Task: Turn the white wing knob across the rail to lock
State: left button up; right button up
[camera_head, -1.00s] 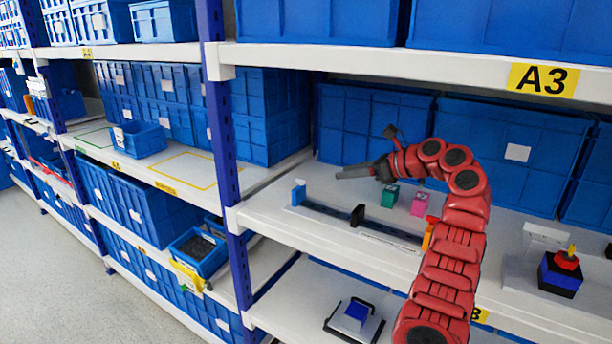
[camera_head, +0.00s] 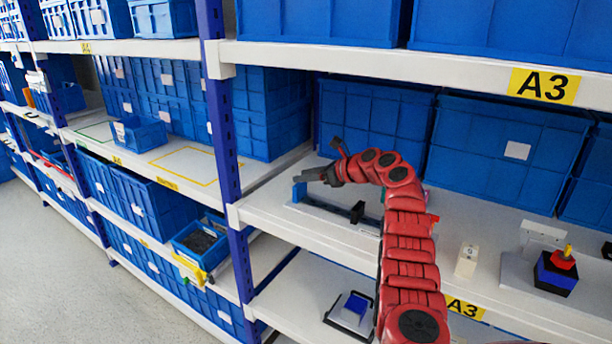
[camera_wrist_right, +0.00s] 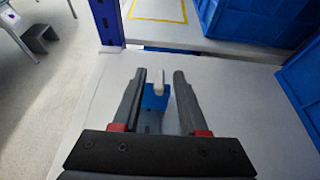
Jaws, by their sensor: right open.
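The white wing knob (camera_wrist_right: 158,82) shows in the right wrist view on a blue block (camera_wrist_right: 154,99), between my right gripper's fingertips and apart from both. It looks elongated roughly along the fingers. In the head view the blue block (camera_head: 298,192) stands at the left end of the dark rail (camera_head: 330,207), and my gripper hides the knob. My right gripper (camera_head: 302,179) is open and empty there; its two dark fingers (camera_wrist_right: 159,73) also show in the wrist view. My left gripper is not in view.
A black block (camera_head: 357,211) stands on the rail. A white block (camera_head: 466,260) and a blue-and-red switch box (camera_head: 556,272) stand to the right. Blue crates (camera_head: 375,125) close off the shelf's back. A blue upright (camera_head: 222,110) stands left of the rail.

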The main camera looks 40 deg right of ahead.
grip_shut()
